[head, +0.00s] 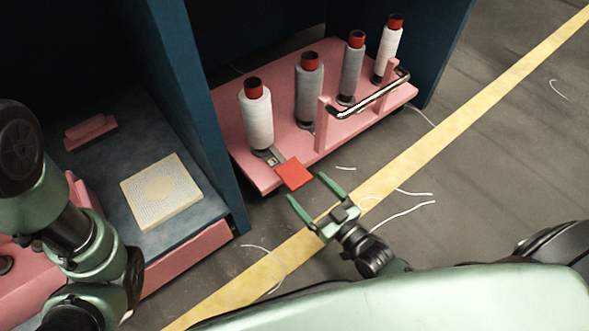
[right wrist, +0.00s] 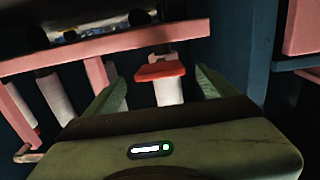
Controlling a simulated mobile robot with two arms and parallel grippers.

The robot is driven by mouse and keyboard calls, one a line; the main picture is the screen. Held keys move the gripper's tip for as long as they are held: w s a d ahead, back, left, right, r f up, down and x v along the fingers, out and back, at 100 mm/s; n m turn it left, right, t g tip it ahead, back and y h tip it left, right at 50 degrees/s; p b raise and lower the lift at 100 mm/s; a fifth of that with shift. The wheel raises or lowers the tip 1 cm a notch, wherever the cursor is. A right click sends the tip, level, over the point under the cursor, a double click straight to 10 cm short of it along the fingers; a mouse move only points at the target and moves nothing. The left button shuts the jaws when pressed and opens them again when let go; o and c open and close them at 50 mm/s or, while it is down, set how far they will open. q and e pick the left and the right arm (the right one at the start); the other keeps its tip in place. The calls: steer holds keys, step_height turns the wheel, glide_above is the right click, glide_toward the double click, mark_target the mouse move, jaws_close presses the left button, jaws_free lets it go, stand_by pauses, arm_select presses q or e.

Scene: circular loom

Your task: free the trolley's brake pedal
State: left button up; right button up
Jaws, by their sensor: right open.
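The pink trolley (head: 330,148) stands in a dark blue bay and carries several bobbins with red tops. Its red brake pedal (head: 293,174) sticks out at the front left on a grey metal lever. My right gripper (head: 316,188) is open with its green fingers pointing at the pedal, just short of it in the head view. In the right wrist view the red pedal (right wrist: 160,71) shows between the two open fingers (right wrist: 160,88), and nothing is held. My left arm shows at the left of the head view; its gripper is not visible.
The trolley has a black and chrome handle (head: 372,97) on pink posts. A blue panel (head: 190,100) stands left of it. Left of that, a blue surface holds a cream square pad (head: 161,191) and a pink block (head: 90,132). A yellow line and loose white threads mark the open grey floor.

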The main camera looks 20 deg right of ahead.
mark_target(290, 168)
steer(key=b+x, duration=0.3)
steer(key=x, duration=0.3)
steer(key=shift+w+f+b, duration=0.1)
steer(key=shift+w+b, duration=0.05)
steer(key=shift+b, duration=0.15)
steer(key=shift+w+a, duration=0.2)
steer(key=shift+w, duration=0.3)
jaws_close()
steer(key=r+g+p, duration=0.1)
steer(key=r+p, duration=0.1)
steer(key=p, duration=0.3)
steer(key=shift+f+h+p, duration=0.1)
steer(key=shift+h+p, duration=0.2)
steer(key=shift+p, duration=0.25)
steer(key=shift+f, duration=0.25)
